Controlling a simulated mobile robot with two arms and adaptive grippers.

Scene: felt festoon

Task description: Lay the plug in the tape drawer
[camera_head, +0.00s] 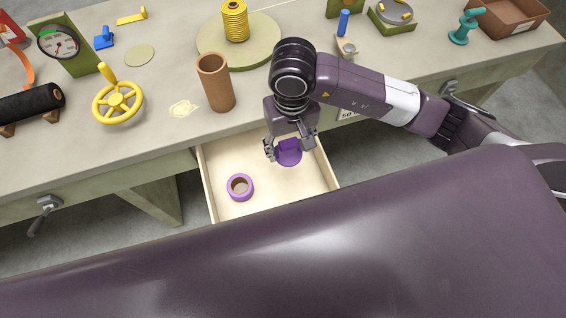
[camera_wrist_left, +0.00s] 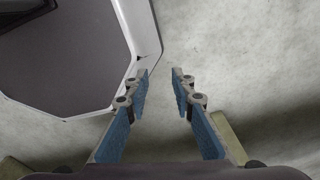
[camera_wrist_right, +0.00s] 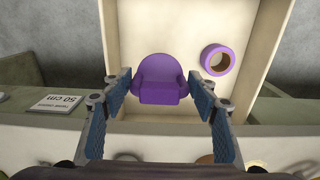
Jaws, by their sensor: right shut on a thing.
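The purple plug (camera_head: 289,152), a rounded piece with a blocky front, is between the fingers of my right gripper (camera_head: 290,148). The right wrist view shows the plug (camera_wrist_right: 160,80) with a blue finger pad at each side; my right gripper (camera_wrist_right: 160,95) is shut on it. The open tape drawer (camera_head: 211,199) is pale wood and lies under the plug. I cannot tell whether the plug touches its floor. A purple tape roll (camera_head: 240,187) lies in the drawer, left of the plug. My left gripper (camera_wrist_left: 160,80) is open and empty, over the grey floor.
The workbench top (camera_head: 160,150) holds a brown cup (camera_head: 215,82) behind the drawer, a yellow handwheel (camera_head: 118,102) and a yellow spool (camera_head: 234,20). A clamp handle (camera_head: 44,208) sticks out at the bench front, left. The drawer has bare floor around the tape roll.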

